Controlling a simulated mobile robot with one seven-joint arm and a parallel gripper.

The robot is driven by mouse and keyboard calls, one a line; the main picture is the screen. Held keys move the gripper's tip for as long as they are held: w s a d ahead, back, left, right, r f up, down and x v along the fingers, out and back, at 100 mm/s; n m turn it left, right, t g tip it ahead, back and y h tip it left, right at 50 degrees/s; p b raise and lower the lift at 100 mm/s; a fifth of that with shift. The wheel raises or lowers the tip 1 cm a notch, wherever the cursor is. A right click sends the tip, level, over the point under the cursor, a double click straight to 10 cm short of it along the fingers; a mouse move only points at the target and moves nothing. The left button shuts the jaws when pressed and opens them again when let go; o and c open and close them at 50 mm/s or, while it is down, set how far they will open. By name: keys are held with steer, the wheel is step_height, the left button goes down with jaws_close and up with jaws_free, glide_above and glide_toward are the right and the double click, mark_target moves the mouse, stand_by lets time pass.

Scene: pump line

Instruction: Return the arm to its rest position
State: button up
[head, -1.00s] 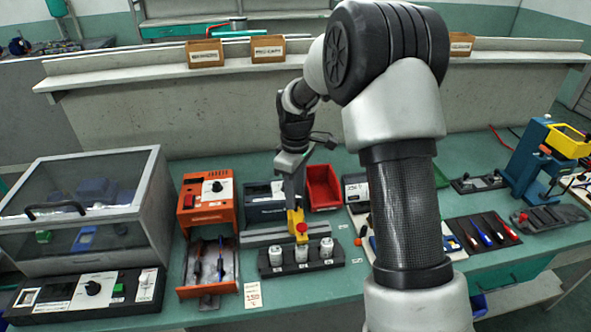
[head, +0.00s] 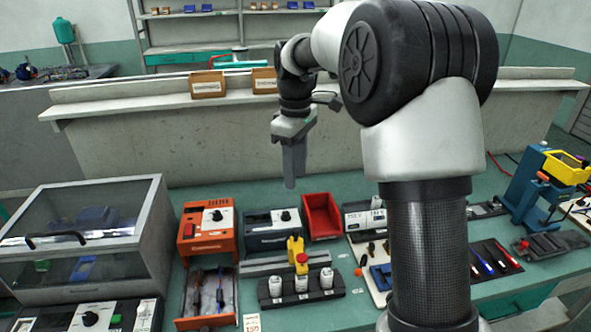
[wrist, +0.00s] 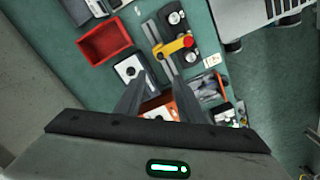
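My arm rises on the right of the head view and bends over the bench. My gripper (head: 291,182) hangs pointing down, well above the bench and with nothing in it. In the wrist view my gripper's two fingers (wrist: 155,68) stand apart with an empty gap between them. Below it, the yellow piece with a red knob (head: 297,255) stands at the black rack (head: 325,293) among white cylinders. The yellow piece also shows in the wrist view (wrist: 171,47), clear of the fingers.
A clear-lidded case (head: 90,215), an orange unit (head: 208,240), a grey unit (head: 270,232) and a red bin (head: 320,215) stand on the green bench. A blue press (head: 535,190) stands at the right. A grey ledge (head: 150,97) with cardboard boxes (head: 207,84) runs behind.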

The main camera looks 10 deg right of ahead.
steer(key=s+d+r+m+t+p, duration=0.15)
steer(key=s+r+m, duration=0.35)
steer(key=s, duration=0.5)
steer(key=s+d+r+m+t+p, duration=0.1)
steer(key=s+r+m+t+p, duration=0.15)
steer(key=s+r, duration=0.6)
steer(key=s+f+m+t+p, duration=0.1)
steer(key=s+f+m, duration=0.1)
steer(key=s, duration=0.7)
steer(key=shift+s+d+f+m+t, duration=0.2)
steer(key=shift+s+f+m+t, duration=0.15)
steer(key=shift+m, duration=0.3)
